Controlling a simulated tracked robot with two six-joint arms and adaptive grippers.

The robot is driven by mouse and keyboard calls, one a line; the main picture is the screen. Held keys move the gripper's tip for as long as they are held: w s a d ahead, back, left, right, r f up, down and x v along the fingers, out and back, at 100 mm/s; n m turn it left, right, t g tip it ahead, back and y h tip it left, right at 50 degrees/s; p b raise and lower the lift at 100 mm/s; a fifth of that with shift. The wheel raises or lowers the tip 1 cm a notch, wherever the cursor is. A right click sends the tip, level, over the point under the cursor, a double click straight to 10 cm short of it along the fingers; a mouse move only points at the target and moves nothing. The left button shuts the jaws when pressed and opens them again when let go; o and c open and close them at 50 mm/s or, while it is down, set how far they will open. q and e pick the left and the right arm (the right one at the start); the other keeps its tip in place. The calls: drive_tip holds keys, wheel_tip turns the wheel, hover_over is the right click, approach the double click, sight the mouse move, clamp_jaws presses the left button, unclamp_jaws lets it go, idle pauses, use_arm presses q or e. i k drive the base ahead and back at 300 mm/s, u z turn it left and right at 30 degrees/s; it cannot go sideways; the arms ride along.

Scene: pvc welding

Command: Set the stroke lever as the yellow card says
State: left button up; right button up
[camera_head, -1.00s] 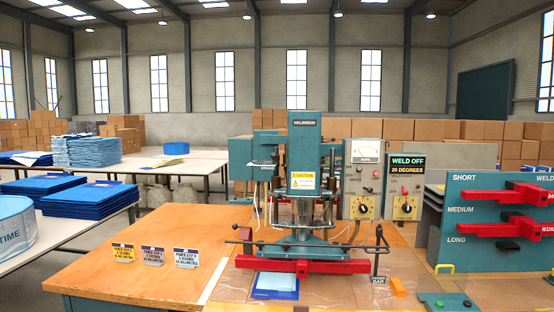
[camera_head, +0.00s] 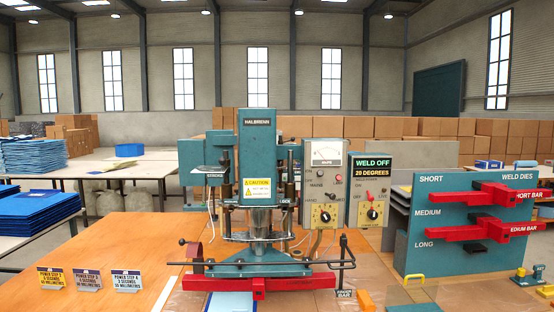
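The yellow card (camera_head: 51,279) stands at the left front of the wooden bench; its small print mentions power step, seconds and millimetres, but I cannot read the figures surely. The green welding press (camera_head: 257,150) stands mid-bench, with a red bar (camera_head: 258,284) across its front. A plate marked STROKE (camera_head: 215,174) is on the press's left side. I cannot make out the stroke lever's setting there. Neither of my grippers shows in this view.
A grey card (camera_head: 87,281) and a pale blue card (camera_head: 127,281) stand beside the yellow one. Control boxes (camera_head: 371,203) reading WELD OFF, 20 DEGREES stand right of the press. A die rack (camera_head: 400,240) holds red bars.

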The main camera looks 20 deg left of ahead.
sight(223, 162)
drive_tip(key=i, duration=1.1)
drive_tip(key=u, duration=0.65)
